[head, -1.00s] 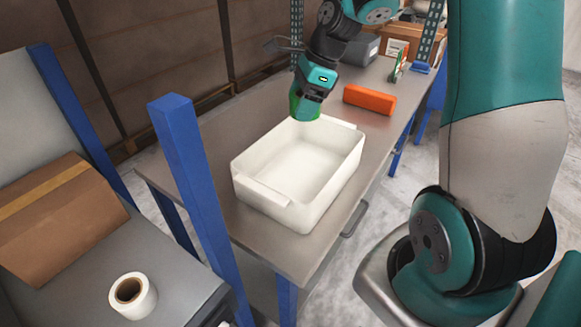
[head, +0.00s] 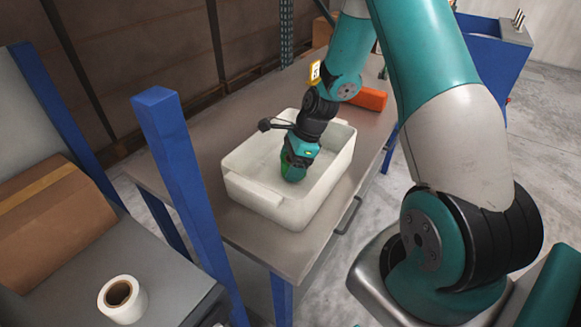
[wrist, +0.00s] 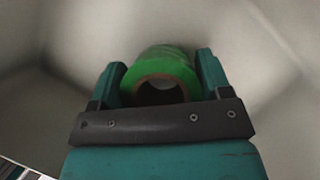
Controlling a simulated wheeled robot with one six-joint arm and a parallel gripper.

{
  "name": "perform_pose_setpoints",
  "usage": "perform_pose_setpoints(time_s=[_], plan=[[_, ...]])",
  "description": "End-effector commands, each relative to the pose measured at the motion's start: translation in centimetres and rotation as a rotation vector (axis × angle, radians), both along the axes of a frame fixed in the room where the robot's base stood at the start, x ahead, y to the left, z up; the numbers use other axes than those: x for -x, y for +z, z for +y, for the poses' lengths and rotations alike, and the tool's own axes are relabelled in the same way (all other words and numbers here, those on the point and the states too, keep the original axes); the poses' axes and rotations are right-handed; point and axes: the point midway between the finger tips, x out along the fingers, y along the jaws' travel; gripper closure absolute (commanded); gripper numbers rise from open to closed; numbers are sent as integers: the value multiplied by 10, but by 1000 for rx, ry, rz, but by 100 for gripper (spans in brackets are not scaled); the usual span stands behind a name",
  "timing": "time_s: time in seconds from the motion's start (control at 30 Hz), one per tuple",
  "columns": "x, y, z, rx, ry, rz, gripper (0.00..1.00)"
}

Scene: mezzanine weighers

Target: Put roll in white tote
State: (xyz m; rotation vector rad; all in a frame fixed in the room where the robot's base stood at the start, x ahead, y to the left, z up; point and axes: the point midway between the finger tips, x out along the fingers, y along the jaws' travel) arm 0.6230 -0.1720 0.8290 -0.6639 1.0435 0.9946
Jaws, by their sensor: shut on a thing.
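The green roll (wrist: 160,72) is held between the two fingers of my gripper (wrist: 160,85), its open core facing the wrist camera. In the head view my gripper (head: 294,172) points down inside the white tote (head: 262,198), and a bit of the green roll (head: 286,168) shows at its tip. The tote's pale walls surround the roll in the wrist view. I cannot tell whether the roll touches the tote's floor. The tote stands on the grey table (head: 215,212).
A white roll (head: 122,298) stands on a bench at the lower left, near a brown carton (head: 50,225). A blue post (head: 180,165) rises between bench and table. An orange box (head: 369,98) lies behind the tote.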

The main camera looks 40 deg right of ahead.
Motion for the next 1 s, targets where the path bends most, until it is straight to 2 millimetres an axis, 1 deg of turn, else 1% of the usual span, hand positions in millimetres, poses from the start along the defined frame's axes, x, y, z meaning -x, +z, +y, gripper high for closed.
perform_pose_setpoints(time_s=[0.03,0.07,0.4,0.43,0.47,0.5,0.53,0.83,0.93,1.0], plan=[[0,-8,0,-1,0,2,55],[0,-10,0,-1,0,2,55],[0,-13,0,0,0,-1,55],[0,-13,0,0,0,-1,24],[0,-13,0,0,0,-1,17],[0,-13,0,0,0,-1,8],[0,-13,0,0,0,-1,3],[0,-10,0,0,0,-1,3],[0,-2,-3,2,-2,-3,3],[2,9,-8,2,-3,-5,3]])
